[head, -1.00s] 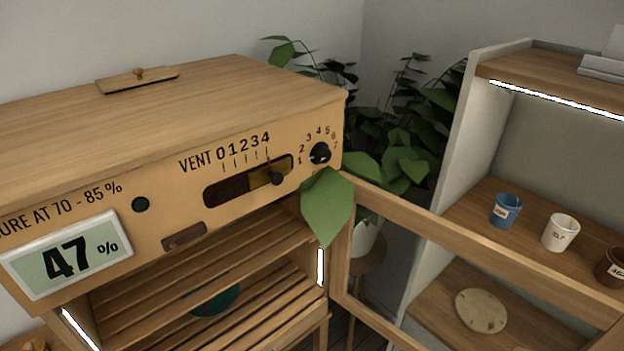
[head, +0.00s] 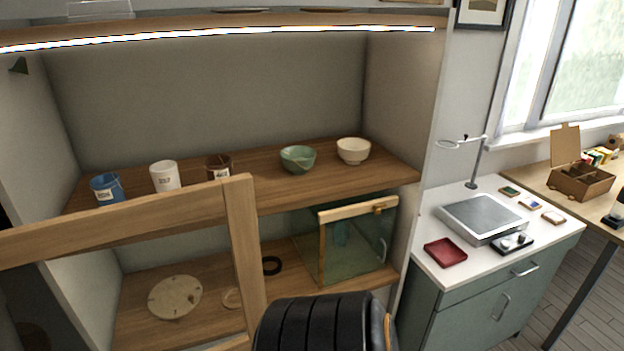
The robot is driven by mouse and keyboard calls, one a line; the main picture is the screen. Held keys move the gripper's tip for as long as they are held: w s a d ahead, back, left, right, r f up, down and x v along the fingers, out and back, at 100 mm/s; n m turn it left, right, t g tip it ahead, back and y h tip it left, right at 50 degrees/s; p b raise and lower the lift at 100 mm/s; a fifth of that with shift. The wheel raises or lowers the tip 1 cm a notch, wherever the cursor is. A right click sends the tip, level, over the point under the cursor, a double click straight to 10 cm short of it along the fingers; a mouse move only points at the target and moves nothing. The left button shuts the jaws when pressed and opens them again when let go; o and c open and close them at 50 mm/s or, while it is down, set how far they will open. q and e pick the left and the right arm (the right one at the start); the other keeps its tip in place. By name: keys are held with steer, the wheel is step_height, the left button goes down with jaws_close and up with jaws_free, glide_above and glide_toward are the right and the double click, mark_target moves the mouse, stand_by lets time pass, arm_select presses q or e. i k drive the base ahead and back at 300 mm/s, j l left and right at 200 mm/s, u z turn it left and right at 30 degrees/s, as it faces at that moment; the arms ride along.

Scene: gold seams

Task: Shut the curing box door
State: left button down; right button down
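The curing box door (head: 243,235) is a wooden frame around a clear pane. Part of it shows at the lower left of the head view, its top rail running in from the left edge and its upright ending near the middle. It stands open, swung out in front of the shelf unit. The curing box body is out of this view now. In the earlier view it is a wooden cabinet with slatted shelves and a 47 % display. Neither of my grippers can be made out.
A dark ribbed shape (head: 322,325) fills the bottom middle. A green cabinet (head: 470,290) stands right.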

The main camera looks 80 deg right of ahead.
mark_target(233, 195)
steer(key=k+l+z, duration=0.25)
steer(key=l+z, duration=0.25)
steer(key=k+l+z, duration=0.1)
steer(key=l+z, duration=0.15)
steer(key=k+l+z, duration=0.1)
steer(key=l+z, duration=0.15)
steer(key=l, duration=0.2)
